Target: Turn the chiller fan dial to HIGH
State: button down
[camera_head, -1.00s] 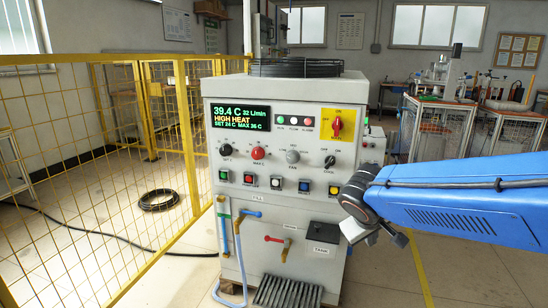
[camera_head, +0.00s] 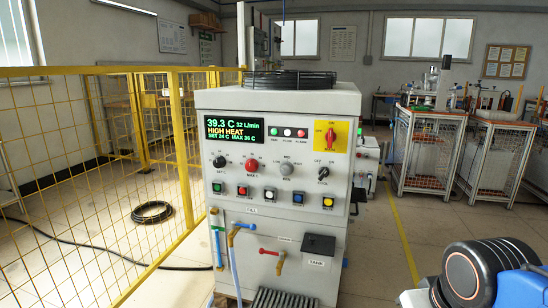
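The chiller cabinet (camera_head: 220,150) stands in the middle of the head view. Its fan dial (camera_head: 286,169) is the grey knob in the row under the display. MID is printed above it, and the pointer's exact setting is too small to tell. The display (camera_head: 234,129) reads 39.3 C, 32 L/min, HIGH HEAT, SET 24 C, MAX 36 C. My gripper (camera_head: 418,297) shows only in part at the bottom edge, right of the cabinet and well apart from the dial. Its fingertips are cut off or hidden, so open or shut does not show.
A red knob (camera_head: 251,165) and a black COOL knob (camera_head: 323,173) flank the fan dial, with several push buttons below. A red switch (camera_head: 331,136) is on a yellow plate. A yellow mesh fence (camera_head: 80,180) stands left.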

aim_at(287, 169)
jog(key=i+l+u, duration=0.1)
jog(key=l, duration=0.25)
jog(key=i+l+u, duration=0.1)
jog(key=i+l, duration=0.2)
jog(key=i+l+u, duration=0.15)
jog(key=l, duration=0.35)
jog(key=i+l+u, duration=0.1)
jog(key=i+l, duration=0.15)
jog(key=l, duration=0.15)
jog(key=i+l+u, duration=0.1)
jog(key=l, duration=0.35)
jog(key=i+l+u, duration=0.1)
jog(key=l, duration=0.35)
jog(key=i+l+u, duration=0.15)
jog(key=l, duration=0.3)
jog(key=i+l+u, duration=0.1)
jog(key=l, duration=0.35)
jog(key=i, duration=0.05)
